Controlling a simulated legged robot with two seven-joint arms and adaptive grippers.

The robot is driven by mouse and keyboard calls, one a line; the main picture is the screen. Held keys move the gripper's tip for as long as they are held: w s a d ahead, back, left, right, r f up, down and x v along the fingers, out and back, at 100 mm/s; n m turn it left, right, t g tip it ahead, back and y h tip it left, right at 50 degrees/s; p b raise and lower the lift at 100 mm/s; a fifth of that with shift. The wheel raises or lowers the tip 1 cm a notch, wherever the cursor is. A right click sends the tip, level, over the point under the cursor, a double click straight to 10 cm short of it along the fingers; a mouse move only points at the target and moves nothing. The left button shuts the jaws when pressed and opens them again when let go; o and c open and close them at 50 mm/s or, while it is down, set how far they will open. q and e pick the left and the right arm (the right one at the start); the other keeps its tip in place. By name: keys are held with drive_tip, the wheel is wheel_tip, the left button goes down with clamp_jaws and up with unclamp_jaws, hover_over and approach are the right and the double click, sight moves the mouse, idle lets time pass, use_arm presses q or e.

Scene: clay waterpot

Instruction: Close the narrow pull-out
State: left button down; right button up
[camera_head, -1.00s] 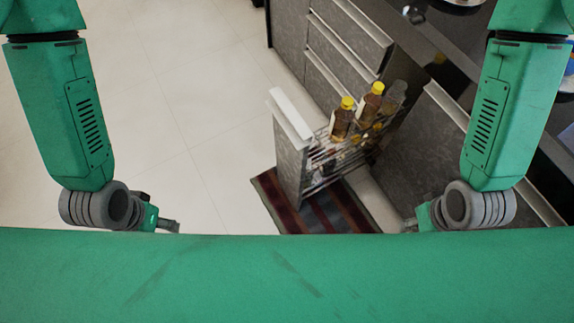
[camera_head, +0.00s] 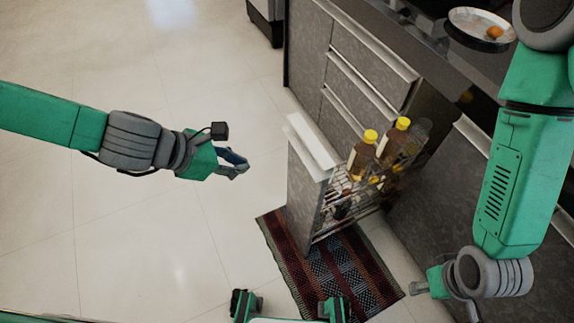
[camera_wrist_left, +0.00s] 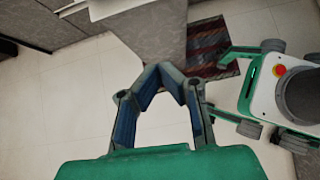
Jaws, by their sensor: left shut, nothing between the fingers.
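The narrow pull-out (camera_head: 302,196) stands open, drawn out from the cabinet row in the head view. It has a grey front panel with a pale top edge and a wire rack holding brown bottles with yellow caps (camera_head: 370,136). My left gripper (camera_head: 243,168) is shut and empty, left of the front panel with a gap between them. In the left wrist view the closed fingers (camera_wrist_left: 166,70) show just below the grey panel (camera_wrist_left: 160,32). My right gripper (camera_head: 416,288) hangs low at the right, away from the pull-out; its fingers are too small to judge.
A striped rug (camera_head: 338,270) lies on the floor under the pull-out. Closed drawers (camera_head: 365,75) are behind it, and a dark counter with a pan (camera_head: 480,27) is at the upper right. The tiled floor on the left is clear.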

use_arm(q)
drive_tip(key=w+d+f+b, duration=0.3)
drive_tip(key=w+d+f, duration=0.3)
drive_tip(key=d, duration=0.4)
drive_tip(key=shift+w+d+f+n, duration=0.15)
drive_tip(key=shift+w+d+n, duration=0.15)
use_arm(e)
drive_tip(key=shift+d+f, duration=0.2)
drive_tip(key=shift+f, duration=0.45)
drive_tip(key=shift+d+f, duration=0.2)
drive_tip(key=shift+f, duration=0.5)
drive_tip(key=shift+d+f, duration=0.2)
drive_tip(key=shift+f, duration=0.45)
use_arm(q)
drive_tip(key=shift+a, duration=0.1)
use_arm(e)
drive_tip(key=shift+a, duration=0.1)
